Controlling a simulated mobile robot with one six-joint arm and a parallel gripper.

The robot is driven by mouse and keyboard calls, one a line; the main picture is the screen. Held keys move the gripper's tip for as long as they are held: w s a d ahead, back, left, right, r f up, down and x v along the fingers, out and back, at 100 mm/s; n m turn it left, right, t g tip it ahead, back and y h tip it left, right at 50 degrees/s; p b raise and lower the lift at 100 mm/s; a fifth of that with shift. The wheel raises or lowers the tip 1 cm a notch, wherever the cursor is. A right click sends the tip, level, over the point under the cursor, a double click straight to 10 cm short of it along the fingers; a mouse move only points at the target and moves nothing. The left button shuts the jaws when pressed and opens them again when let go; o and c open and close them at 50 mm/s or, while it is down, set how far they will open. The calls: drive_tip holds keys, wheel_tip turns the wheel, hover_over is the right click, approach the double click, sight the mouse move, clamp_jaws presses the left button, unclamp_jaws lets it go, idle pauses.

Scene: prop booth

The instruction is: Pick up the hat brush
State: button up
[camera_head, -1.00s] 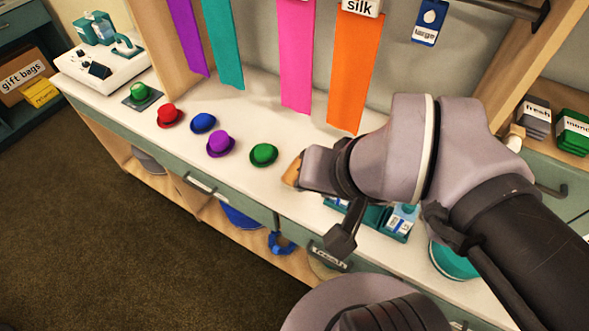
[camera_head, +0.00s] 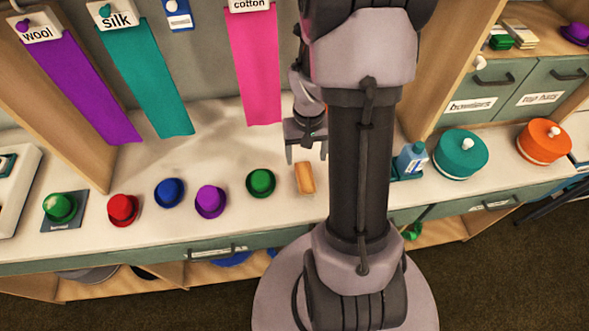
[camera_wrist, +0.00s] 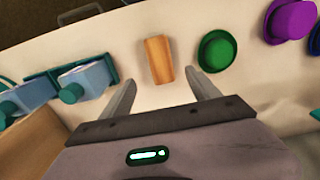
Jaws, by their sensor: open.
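The hat brush, a small block with an orange-tan wooden top (camera_head: 305,178), lies on the white counter just right of the green hat (camera_head: 261,183). In the wrist view the brush (camera_wrist: 158,60) lies ahead of my fingertips, roughly between their lines, with the green hat (camera_wrist: 216,51) to its right. My gripper (camera_head: 306,158) is open and empty, just behind and above the brush. It also shows in the wrist view (camera_wrist: 162,84), with both fingers apart and not touching the brush.
Purple (camera_head: 211,201), blue (camera_head: 169,192) and red (camera_head: 123,209) small hats stand left along the counter. Blue bottles (camera_wrist: 84,82) in a teal holder stand on the brush's other side. A teal hat box (camera_head: 460,154) and an orange one (camera_head: 544,140) stand farther right. Ribbons hang behind.

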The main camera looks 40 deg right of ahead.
sight(305, 175)
wheel_tip(305, 175, down, 11)
drive_tip(key=b, duration=0.4)
drive_tip(key=shift+a+r, duration=0.1)
drive_tip(key=shift+s+r, duration=0.1)
drive_tip(key=shift+r, duration=0.05)
drive_tip(key=shift+c, duration=0.9)
drive_tip(key=c, duration=1.4)
drive_tip(key=shift+o, duration=0.2)
drive_tip(key=shift+r, duration=0.15)
drive_tip(key=shift+r, duration=0.35)
drive_tip(key=r+p, duration=0.2)
drive_tip(key=r, duration=0.1)
drive_tip(key=shift+s, duration=0.4)
drive_tip(key=s+d, duration=0.1)
drive_tip(key=s, duration=0.4)
drive_tip(key=s+d+p, duration=0.1)
drive_tip(key=s, duration=0.3)
drive_tip(key=s+d+r+p, duration=0.1)
drive_tip(key=s, duration=0.4)
drive_tip(key=shift+s+d, duration=0.35)
drive_tip(key=shift+d, duration=0.05)
